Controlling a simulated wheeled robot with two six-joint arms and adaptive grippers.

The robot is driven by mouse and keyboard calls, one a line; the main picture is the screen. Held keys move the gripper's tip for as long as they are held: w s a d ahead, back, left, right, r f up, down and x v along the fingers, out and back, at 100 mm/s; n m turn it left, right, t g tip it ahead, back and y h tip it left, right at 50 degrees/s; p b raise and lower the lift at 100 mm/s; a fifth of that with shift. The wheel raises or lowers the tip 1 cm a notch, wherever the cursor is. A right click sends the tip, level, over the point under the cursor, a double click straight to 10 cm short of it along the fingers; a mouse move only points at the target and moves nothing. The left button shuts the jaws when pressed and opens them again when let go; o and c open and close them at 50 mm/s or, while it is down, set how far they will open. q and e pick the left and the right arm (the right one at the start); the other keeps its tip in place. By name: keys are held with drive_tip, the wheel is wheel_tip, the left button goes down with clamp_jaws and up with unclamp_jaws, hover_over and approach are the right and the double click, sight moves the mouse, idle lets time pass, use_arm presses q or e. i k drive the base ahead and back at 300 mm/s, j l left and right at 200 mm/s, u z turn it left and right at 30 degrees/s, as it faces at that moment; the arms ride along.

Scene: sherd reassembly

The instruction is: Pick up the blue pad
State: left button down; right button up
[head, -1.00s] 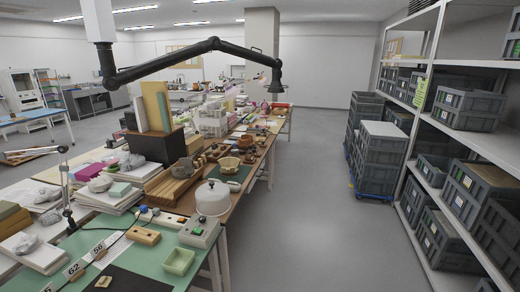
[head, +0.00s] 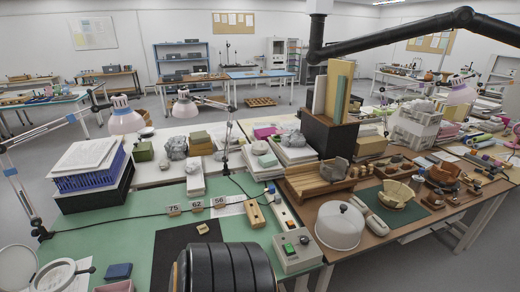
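A small dark blue pad (head: 118,271) lies flat on the green bench mat (head: 120,225), near the bottom left of the head view. A pink piece (head: 115,287) sits just in front of it, cut by the lower picture edge. Nothing covers the top of the pad. Neither my left nor my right gripper shows in the view.
A ring magnifier (head: 62,274) stands left of the pad. A black mat (head: 180,245) with a small beige piece (head: 202,228) is to its right. A blue basket with papers (head: 90,165) is behind. A control box (head: 297,250) and white dome (head: 340,226) stand further right.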

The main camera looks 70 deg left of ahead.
sight(116, 272)
drive_tip(key=u, duration=3.35)
